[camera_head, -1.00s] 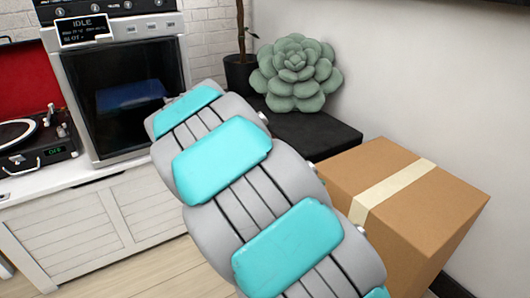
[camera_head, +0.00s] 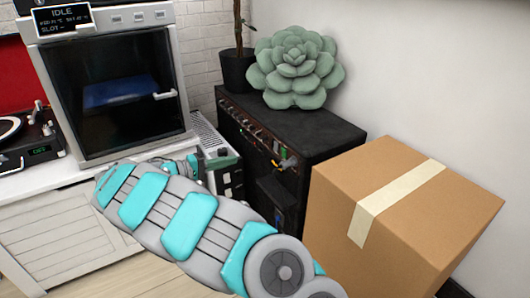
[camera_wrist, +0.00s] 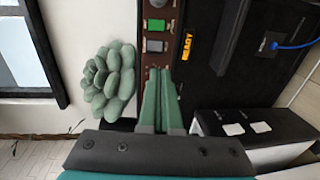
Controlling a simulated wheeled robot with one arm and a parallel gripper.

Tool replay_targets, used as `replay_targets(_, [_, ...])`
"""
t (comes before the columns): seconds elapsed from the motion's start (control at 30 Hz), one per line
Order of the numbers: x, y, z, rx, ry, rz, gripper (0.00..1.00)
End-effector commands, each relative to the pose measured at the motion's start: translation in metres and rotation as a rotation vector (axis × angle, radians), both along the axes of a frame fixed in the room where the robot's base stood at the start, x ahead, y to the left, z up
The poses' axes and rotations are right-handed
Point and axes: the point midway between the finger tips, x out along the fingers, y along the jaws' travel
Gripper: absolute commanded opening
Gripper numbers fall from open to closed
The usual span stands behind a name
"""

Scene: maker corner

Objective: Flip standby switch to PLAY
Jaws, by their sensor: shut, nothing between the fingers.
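A black amplifier (camera_head: 315,132) stands against the wall, with a row of knobs and small controls along the upper part of its front. In the wrist view its brown control strip (camera_wrist: 147,60) carries a lit green rocker switch (camera_wrist: 155,25) and a grey rocker switch (camera_wrist: 155,46). An orange READY label (camera_wrist: 187,46) shows beside them. I cannot tell which switch is the standby one, nor its position. My gripper (camera_wrist: 162,70) is shut and empty, its green fingertips just short of the grey switch; contact cannot be told.
A green succulent-shaped object (camera_head: 296,68) sits on the amplifier, beside a dark plant pot (camera_head: 236,70). A cardboard box (camera_head: 400,210) stands close at the right. A machine with an IDLE display (camera_head: 63,19) and a turntable (camera_head: 28,145) stand on a white cabinet (camera_head: 60,225).

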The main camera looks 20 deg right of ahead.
Motion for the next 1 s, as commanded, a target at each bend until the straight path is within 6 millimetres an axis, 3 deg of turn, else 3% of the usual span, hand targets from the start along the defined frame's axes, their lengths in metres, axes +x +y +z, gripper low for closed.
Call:
replay_targets(0.47, [0.002,-0.008,-0.001,-0.002,0.001,-0.001,0.00])
replay_targets(1.0, [0.019,-0.102,-0.014,-0.002,0.003,-0.003,0.00])
